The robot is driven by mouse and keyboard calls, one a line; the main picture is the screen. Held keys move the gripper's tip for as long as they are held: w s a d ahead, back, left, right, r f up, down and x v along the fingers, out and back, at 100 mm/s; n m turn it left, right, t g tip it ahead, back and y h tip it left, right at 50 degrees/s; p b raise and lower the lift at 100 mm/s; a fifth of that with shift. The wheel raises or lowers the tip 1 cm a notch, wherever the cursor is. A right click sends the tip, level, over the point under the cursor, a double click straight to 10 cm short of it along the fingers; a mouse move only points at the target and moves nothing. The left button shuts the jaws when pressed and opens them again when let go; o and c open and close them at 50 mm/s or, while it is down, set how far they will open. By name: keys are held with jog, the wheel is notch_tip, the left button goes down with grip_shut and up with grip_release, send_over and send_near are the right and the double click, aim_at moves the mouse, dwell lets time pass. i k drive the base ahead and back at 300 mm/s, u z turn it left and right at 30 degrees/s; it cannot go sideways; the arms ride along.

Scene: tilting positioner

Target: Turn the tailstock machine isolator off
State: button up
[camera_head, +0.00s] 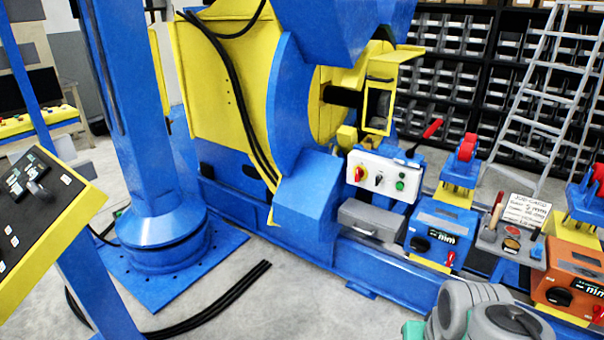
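A white control box (383,180) is fixed to the blue machine, right of centre. On its left end is a red knob on a yellow backing (359,174), which looks like an isolator. Its on or off position is too small to read. A black-and-white selector (379,180) is in the middle of the box, with green buttons (400,186) to the right. No label naming the tailstock is readable. Grey rounded links of my arm (468,308) show at the bottom right, well below the box. My gripper itself is not in view.
A red-handled lever (426,135) rises behind the box. A grey case (372,220), a blue unit (438,235) and an orange unit (572,278) line the bed. A sloping black panel (40,210) stands left. Black cables (215,300) cross the open floor.

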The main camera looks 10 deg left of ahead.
aim_at(360, 172)
jog(key=u, duration=0.25)
jog(key=i, duration=0.9)
jog(key=u, duration=0.65)
jog(key=i, duration=1.25)
jog(key=u, duration=0.5)
